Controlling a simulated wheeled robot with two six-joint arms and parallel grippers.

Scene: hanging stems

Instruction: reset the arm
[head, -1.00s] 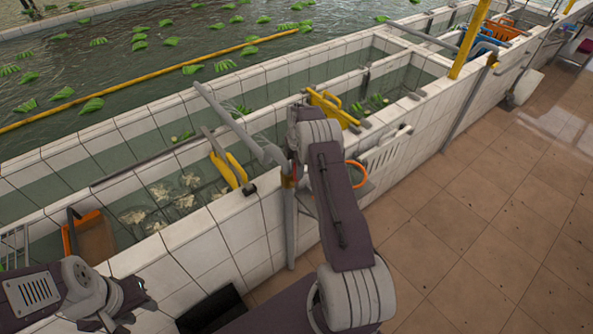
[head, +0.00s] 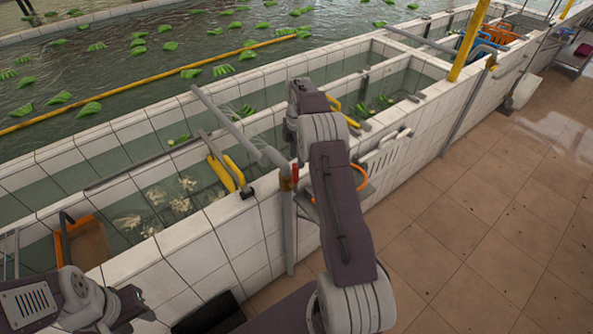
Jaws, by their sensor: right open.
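My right arm reaches up the middle of the head view over the tiled trough wall. My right gripper (head: 297,105) is at its far end, above the water channel, and is open. Its fingers are mostly hidden by the wrist, and I see nothing held. My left gripper (head: 132,299) is low at the left, beside the near trough wall. It is dark and small, and its jaws cannot be made out.
The white tiled wall (head: 235,238) runs diagonally beside my arms. Grey pipes (head: 228,122) and a yellow handle (head: 222,172) stand close left of my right arm. An orange basket (head: 84,241) sits near my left arm. The brown floor (head: 470,215) at right is clear.

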